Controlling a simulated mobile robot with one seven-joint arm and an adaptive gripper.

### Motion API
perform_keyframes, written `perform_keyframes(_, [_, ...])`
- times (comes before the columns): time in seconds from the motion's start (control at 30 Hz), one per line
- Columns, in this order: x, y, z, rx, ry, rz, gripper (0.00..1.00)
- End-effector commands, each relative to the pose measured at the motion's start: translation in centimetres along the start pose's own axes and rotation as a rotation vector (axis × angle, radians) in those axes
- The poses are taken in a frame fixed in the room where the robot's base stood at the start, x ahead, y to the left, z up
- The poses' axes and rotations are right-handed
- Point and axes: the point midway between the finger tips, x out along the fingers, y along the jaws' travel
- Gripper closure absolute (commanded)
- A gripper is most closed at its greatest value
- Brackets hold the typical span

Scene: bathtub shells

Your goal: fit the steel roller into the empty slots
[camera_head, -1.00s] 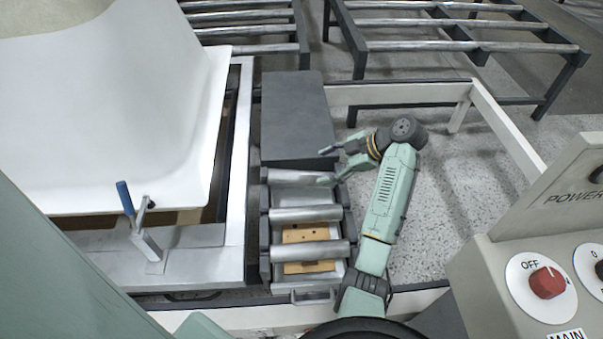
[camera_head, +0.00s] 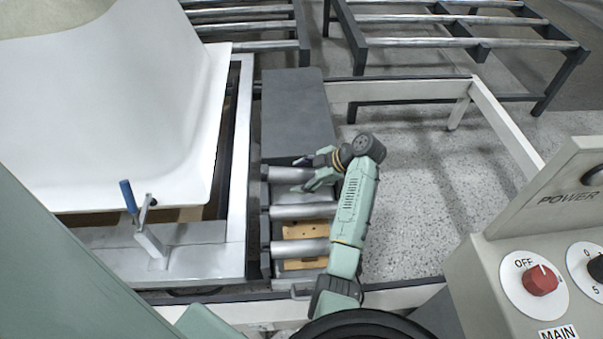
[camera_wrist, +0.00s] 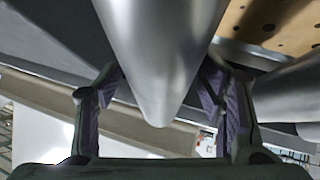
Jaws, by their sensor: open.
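The far steel roller (camera_head: 281,174) lies across the small roller frame (camera_head: 265,225), in front of a dark grey block. My gripper (camera_head: 303,175) is at this roller's right part, coming from the right. In the wrist view a steel roller (camera_wrist: 160,60) runs between my two open fingers, with its near end just short of the palm; I see no grip on it. Two more rollers, a middle one (camera_head: 300,212) and a near one (camera_head: 302,247), lie across the same frame. The empty slots cannot be made out; my arm hides the frame's right side.
The dark grey block (camera_head: 297,110) stands just behind the rollers. A perforated wooden board (camera_head: 305,229) lies below them. A white tub shell (camera_head: 110,110) and a blue-handled clamp (camera_head: 140,220) are on the left. A control box (camera_head: 520,255) stands at right.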

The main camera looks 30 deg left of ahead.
Motion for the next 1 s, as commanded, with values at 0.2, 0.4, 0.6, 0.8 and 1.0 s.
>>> perform_keyframes(0.2, [0.03, 0.0, 0.05, 0.0, 0.0, 0.001, 0.4])
perform_keyframes(0.4, [0.01, 0.0, 0.04, 0.0, 0.0, 0.001, 0.53])
perform_keyframes(0.6, [0.0, 0.01, 0.03, 0.0, 0.0, 0.001, 0.66])
perform_keyframes(0.8, [-0.01, 0.01, 0.03, 0.0, 0.0, 0.001, 0.8])
perform_keyframes(1.0, [-0.01, 0.01, 0.03, 0.0, 0.0, 0.001, 0.93])
